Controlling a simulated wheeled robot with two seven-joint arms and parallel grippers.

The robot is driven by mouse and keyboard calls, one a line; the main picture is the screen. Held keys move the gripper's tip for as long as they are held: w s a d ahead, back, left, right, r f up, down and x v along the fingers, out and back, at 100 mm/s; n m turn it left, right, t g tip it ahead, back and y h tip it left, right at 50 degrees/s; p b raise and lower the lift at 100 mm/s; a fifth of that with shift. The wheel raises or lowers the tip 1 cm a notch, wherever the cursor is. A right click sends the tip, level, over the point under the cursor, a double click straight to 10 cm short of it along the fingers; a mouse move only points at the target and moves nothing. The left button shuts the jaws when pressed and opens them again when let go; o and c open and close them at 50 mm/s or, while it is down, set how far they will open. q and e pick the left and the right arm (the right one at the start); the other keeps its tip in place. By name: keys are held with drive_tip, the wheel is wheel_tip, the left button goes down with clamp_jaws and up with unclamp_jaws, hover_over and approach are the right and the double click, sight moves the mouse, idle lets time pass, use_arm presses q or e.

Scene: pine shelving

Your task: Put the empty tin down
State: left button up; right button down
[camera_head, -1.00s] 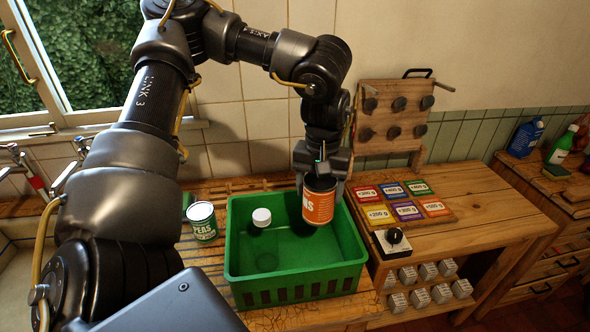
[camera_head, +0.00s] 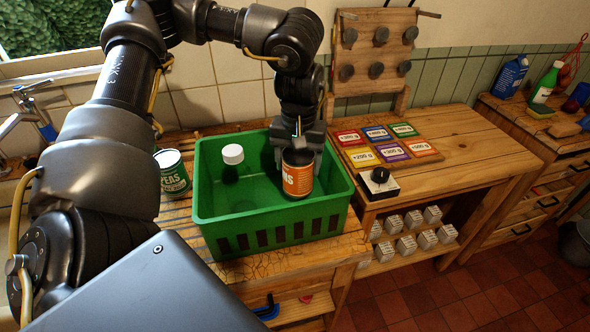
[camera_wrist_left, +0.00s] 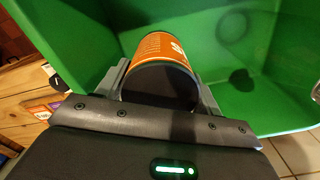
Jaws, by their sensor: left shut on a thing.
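The tin with an orange label (camera_head: 298,178) is upright in my left gripper (camera_head: 298,150), at the right part of the green crate (camera_head: 275,228). Its lower part is inside the crate, below the rim. I cannot tell whether its base touches the crate floor. In the left wrist view the orange tin (camera_wrist_left: 158,46) sits between the two fingers (camera_wrist_left: 160,85), with the green crate wall (camera_wrist_left: 65,30) around it. My right gripper is not in view.
A green peas tin (camera_head: 171,172) stands left of the crate. Coloured weight cards (camera_head: 388,143) and a black-knobbed box (camera_head: 378,183) lie on the bench to the right.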

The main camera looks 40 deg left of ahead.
use_arm(q)
drive_tip(key=shift+s+f, duration=0.1)
drive_tip(key=shift+f, duration=0.2)
wheel_tip(320, 180, down, 4)
drive_tip(key=shift+r+b, duration=0.2)
drive_tip(key=shift+b, duration=0.2)
drive_tip(key=shift+r, duration=0.1)
drive_tip(key=shift+d, duration=0.1)
drive_tip(key=shift+f, duration=0.2)
drive_tip(key=o, duration=1.1)
drive_tip(key=shift+c, duration=0.2)
drive_tip(key=shift+r, duration=0.1)
